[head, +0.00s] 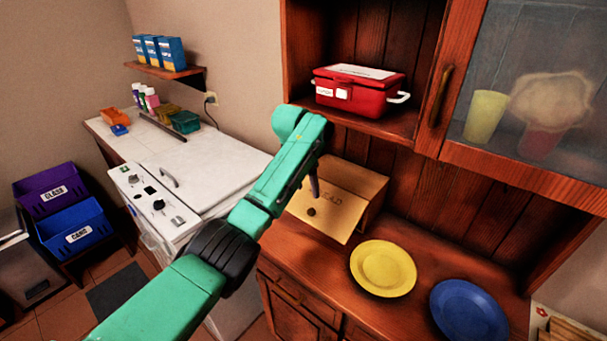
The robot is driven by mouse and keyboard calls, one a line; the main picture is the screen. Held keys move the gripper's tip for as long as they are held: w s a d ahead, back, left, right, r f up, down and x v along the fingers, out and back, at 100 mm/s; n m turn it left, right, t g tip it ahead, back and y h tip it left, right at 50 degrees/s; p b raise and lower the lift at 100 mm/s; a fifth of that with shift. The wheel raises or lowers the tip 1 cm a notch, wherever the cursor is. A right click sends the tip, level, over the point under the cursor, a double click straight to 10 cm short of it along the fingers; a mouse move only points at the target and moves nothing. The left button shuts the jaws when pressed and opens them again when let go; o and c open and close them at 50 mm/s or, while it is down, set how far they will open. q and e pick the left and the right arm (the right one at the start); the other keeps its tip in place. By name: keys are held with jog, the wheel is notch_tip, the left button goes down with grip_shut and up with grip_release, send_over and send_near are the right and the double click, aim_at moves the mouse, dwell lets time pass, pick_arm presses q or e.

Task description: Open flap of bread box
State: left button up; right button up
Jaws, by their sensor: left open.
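The bread box (352,181) is a light wooden box on the dark wood counter, below the red box's shelf. Its sloping front flap (335,215) carries dark lettering, partly hidden, and a small round dark knob (311,211). The flap appears to lie against the box, but my arm covers the box's left part. My left gripper (314,189), on the green arm, is open. Its dark fingertip points down just above the knob; I cannot tell whether it touches. My right gripper is not in view.
A yellow plate (383,268) and a blue plate (468,310) lie on the counter in front and to the right. A red box (360,90) sits on the shelf above. A glass-fronted cabinet door (520,90) is at upper right. A white appliance (200,170) stands left.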

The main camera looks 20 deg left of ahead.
pick_arm(q)
jog(key=b+v, duration=0.1)
jog(key=v, duration=0.6)
jog(key=shift+c, duration=0.3)
